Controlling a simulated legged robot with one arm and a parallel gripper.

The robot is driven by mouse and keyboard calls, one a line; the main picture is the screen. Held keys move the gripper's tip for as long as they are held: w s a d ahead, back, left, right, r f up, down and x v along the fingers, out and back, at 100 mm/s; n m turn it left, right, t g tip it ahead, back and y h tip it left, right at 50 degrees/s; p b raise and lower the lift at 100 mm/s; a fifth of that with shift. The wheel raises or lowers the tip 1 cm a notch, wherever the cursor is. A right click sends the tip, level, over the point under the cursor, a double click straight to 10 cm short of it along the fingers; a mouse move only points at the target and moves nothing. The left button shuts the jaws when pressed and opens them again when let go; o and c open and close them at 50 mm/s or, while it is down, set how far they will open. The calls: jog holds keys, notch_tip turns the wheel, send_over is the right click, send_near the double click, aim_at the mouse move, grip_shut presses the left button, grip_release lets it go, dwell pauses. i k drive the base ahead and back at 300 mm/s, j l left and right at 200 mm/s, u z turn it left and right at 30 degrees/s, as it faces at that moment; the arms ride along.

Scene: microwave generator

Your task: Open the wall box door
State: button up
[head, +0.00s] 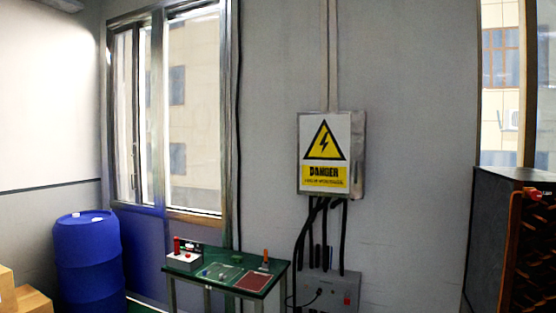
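The wall box (357,160) is a grey metal cabinet mounted on the grey wall, right of the picture's middle. Its door (308,190) faces me and looks shut. The door carries a white and yellow danger sign (325,151) with a black lightning bolt in a triangle. Conduits enter the box from above and black cables hang from its underside. I cannot make out a handle. My gripper is not in view.
A small green-topped table (222,272) with tools stands below and left of the box. A lower grey box (330,292) is under the cables. A blue barrel (88,258) and cardboard boxes (30,300) are at left. A dark cabinet (500,235) stands at right.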

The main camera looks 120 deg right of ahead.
aim_at(331, 144)
jog(key=z, duration=4.65)
jog(key=i+l, duration=0.1)
jog(key=i, duration=0.55)
jog(key=i+l+u, duration=0.15)
jog(key=i, duration=0.55)
